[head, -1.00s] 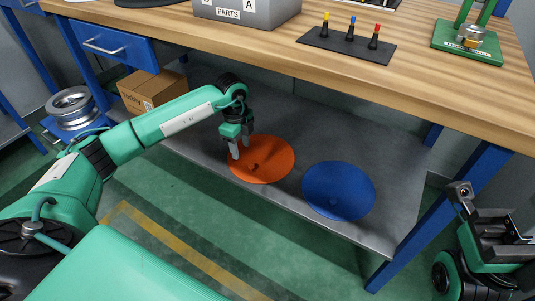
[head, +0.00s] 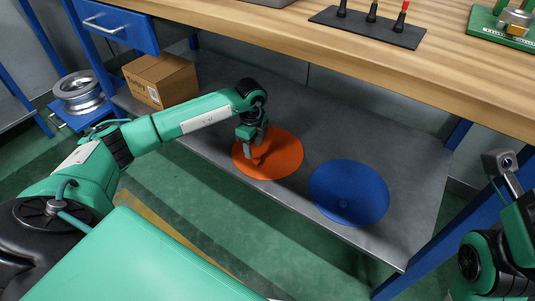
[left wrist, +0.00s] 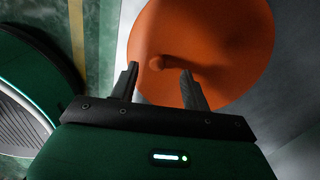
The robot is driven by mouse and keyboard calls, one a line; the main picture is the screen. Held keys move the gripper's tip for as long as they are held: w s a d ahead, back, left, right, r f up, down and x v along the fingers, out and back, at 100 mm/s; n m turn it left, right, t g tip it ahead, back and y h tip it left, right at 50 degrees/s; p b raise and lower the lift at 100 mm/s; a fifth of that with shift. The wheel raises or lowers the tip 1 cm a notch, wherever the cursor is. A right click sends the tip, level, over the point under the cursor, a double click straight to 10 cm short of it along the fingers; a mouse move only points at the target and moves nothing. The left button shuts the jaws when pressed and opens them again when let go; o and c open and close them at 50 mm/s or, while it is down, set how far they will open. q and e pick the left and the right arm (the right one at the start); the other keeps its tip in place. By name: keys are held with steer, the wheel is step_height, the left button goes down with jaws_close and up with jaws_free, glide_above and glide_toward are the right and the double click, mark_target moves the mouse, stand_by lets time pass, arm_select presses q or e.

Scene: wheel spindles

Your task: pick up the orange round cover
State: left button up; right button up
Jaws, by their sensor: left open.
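The orange round cover (head: 283,158) lies flat on the grey lower shelf under the workbench. My left gripper (head: 254,153) is over the left part of the cover, pointing down. In the left wrist view the orange cover (left wrist: 215,35) fills the upper middle, with a small knob (left wrist: 157,63) on it. The open fingers (left wrist: 160,83) stand on either side of the knob's line, with the knob just beyond the tips. Whether the fingers touch the cover cannot be told. My right gripper (head: 500,165) is only partly in view at the right edge.
A blue round cover (head: 350,190) lies to the right on the shelf (head: 400,235). A cardboard box (head: 160,80) stands at the shelf's left end. The wooden bench top (head: 300,40) overhangs the shelf. A metal wheel part (head: 80,92) sits farther left.

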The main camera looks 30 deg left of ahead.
mark_target(257, 160)
arm_select(q)
steer(key=shift+s+d+f+b, duration=0.1)
steer(key=shift+d+f+b, duration=0.1)
steer(key=shift+f+b, duration=0.55)
steer(key=shift+w+d+f+b, duration=0.15)
steer(key=shift+f+b, duration=0.25)
steer(key=shift+f, duration=0.55)
steer(key=shift+s+d+f+b, duration=0.2)
steer(key=shift+f+b, duration=0.4)
steer(key=shift+f, duration=0.25)
jaws_close()
